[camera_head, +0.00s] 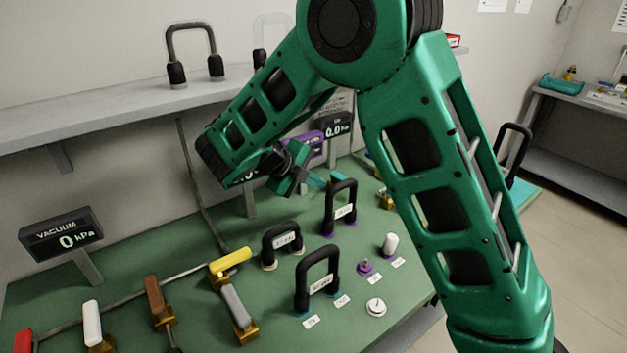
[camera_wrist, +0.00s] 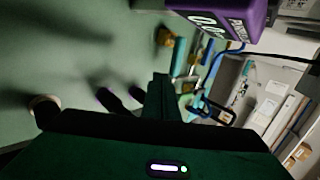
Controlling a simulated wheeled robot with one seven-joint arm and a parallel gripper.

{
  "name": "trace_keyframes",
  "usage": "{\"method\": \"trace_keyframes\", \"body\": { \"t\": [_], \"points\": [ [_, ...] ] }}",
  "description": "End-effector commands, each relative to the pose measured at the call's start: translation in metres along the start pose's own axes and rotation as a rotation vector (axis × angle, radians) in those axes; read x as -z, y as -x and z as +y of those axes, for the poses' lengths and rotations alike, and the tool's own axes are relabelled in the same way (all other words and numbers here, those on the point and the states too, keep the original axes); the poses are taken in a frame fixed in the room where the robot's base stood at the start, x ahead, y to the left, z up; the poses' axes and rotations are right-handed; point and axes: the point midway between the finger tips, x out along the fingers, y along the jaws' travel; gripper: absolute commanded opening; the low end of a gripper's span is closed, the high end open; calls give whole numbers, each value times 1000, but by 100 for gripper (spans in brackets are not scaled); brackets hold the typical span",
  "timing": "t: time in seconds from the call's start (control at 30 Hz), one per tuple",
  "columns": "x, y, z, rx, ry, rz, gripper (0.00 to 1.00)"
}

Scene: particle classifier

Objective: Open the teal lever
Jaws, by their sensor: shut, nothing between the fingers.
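My gripper (camera_head: 300,178) is shut and empty, held above the far part of the green bench, partly hidden by my own arm in the head view. In the wrist view its fingers (camera_wrist: 160,92) are together, pointing toward the bench. A teal bar, which looks like the teal lever (camera_wrist: 179,60), shows just beyond the fingertips, near a brass fitting (camera_wrist: 166,38). In the head view a small teal piece (camera_head: 338,177) shows just right of the gripper, beside a black handle. I cannot tell whether the fingers touch the lever.
A purple-framed display (camera_wrist: 228,18) stands close to the fingers. Black handles (camera_head: 341,205) stand on the green bench (camera_head: 190,325) below the gripper. Yellow (camera_head: 230,262), grey (camera_head: 236,306), brown and white levers sit at the left. A grey shelf (camera_head: 110,112) runs along the wall.

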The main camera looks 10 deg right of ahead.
Motion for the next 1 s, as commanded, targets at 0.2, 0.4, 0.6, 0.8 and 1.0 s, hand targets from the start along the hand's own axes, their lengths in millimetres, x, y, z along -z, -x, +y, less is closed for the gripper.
{"method": "trace_keyframes", "body": {
  "t": [0.2,0.4,0.6,0.8,1.0],
  "points": [
    [1,-43,-1,1,0,5,0],
    [1,-71,-11,0,-3,2,0],
    [1,-85,-24,0,-1,1,0],
    [0,-89,-28,0,0,0,0],
    [0,-88,-28,0,0,0,0]
  ]
}}
